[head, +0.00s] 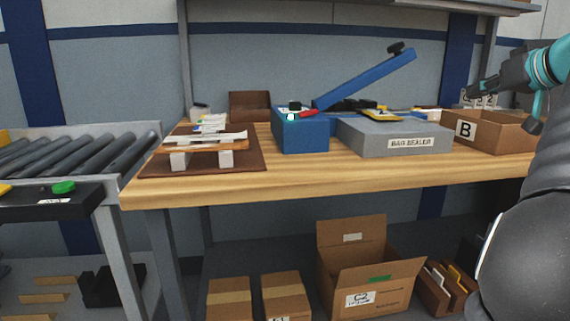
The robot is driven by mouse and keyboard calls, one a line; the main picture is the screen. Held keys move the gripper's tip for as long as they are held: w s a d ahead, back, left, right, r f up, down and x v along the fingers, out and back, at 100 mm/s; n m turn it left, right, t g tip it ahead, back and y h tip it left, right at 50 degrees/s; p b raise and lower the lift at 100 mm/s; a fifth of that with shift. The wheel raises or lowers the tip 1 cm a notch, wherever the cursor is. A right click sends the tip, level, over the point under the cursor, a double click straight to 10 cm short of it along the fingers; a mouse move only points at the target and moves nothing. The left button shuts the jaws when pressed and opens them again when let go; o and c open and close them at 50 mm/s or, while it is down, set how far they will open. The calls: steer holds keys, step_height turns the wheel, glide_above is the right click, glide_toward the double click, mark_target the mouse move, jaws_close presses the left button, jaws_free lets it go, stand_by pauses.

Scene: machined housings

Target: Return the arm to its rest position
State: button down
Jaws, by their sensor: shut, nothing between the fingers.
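My arm rises along the right edge of the head view, with dark grey links and a teal wrist section. My gripper (474,89) is at the upper right, dark grey and pointing left. It is shut and empty. It is above and in front of the back part of the brown box marked B (488,140), apart from the other bench items. Part of the arm runs out of the picture on the right and hides the right end of the wooden bench (350,180).
A roller conveyor (75,155) is at left. Cardboard boxes (368,265) sit below.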

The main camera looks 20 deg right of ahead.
steer(key=a+f+g, duration=0.1)
steer(key=a+f, duration=0.4)
steer(key=a, duration=0.3)
steer(key=a+f+g+y, duration=0.1)
steer(key=a+f+g, duration=0.1)
steer(key=a+f, duration=0.3)
steer(key=a+f+g+p, duration=0.1)
steer(key=a+f, duration=0.5)
steer(key=a, duration=0.7)
steer(key=shift+s+a+g+y, duration=0.15)
steer(key=shift+a+g+y, duration=0.1)
steer(key=shift+g+y, duration=0.25)
steer(key=s+a+f+n+g, duration=0.1)
steer(key=s+a+f, duration=0.5)
steer(key=f, duration=0.3)
steer(key=s+a+f+n+g+h+p, duration=0.1)
steer(key=s+a+f+g, duration=0.1)
steer(key=s+a+f, duration=0.4)
steer(key=s+f, duration=0.3)
steer(key=f, duration=0.1)
steer(key=shift+a+h, duration=0.2)
steer(key=shift+h, duration=0.1)
